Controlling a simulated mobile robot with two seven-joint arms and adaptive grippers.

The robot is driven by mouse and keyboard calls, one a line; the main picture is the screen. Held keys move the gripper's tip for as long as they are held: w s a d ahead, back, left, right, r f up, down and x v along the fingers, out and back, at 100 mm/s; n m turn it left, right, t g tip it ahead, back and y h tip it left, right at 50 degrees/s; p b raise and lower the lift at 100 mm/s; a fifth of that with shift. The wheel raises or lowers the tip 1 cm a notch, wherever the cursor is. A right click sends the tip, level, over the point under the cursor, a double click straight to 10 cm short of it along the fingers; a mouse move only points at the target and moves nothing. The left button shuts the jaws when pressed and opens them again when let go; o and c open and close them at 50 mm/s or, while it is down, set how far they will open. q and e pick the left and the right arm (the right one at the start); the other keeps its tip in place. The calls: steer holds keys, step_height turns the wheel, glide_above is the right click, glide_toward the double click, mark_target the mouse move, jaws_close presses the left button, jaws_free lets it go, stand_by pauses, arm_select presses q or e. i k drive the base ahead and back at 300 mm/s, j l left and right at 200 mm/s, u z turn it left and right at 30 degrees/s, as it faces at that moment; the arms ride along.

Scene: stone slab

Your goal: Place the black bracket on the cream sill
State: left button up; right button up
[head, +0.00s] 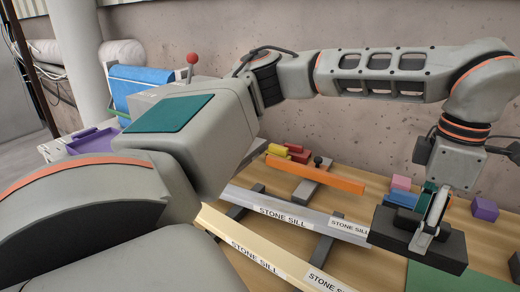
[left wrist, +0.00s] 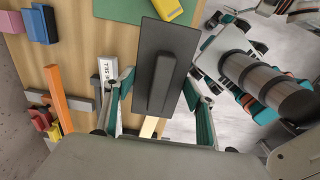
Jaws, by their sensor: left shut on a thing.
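The black bracket (head: 450,250) is a flat dark plate with a raised rib. My left gripper (head: 428,230) is shut on it and holds it at the right of the head view, beyond the right-hand end of the sills. In the left wrist view the bracket (left wrist: 180,38) lies between the fingers of the gripper (left wrist: 160,85). The cream sill (head: 225,228) is a long pale bar labelled STONE SILL, running diagonally at the bottom of the head view. Its lower end is cut off by the frame. In the left wrist view only a small piece shows below the bracket.
A grey sill (head: 265,203), also labelled, lies behind the cream one, across dark supports. An orange bar (head: 315,175), red and yellow pieces, and pink (head: 401,182), blue and purple (head: 484,208) blocks lie farther back. A green mat (head: 440,279) is at the lower right.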

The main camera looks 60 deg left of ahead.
mark_target(251, 242)
steer(key=k+j+u, duration=0.1)
steer(key=j, duration=0.3)
steer(key=k+j+u, duration=0.1)
steer(key=j, duration=0.25)
steer(key=k+j+u, duration=0.1)
steer(key=j, duration=0.3)
steer(key=k, duration=0.05)
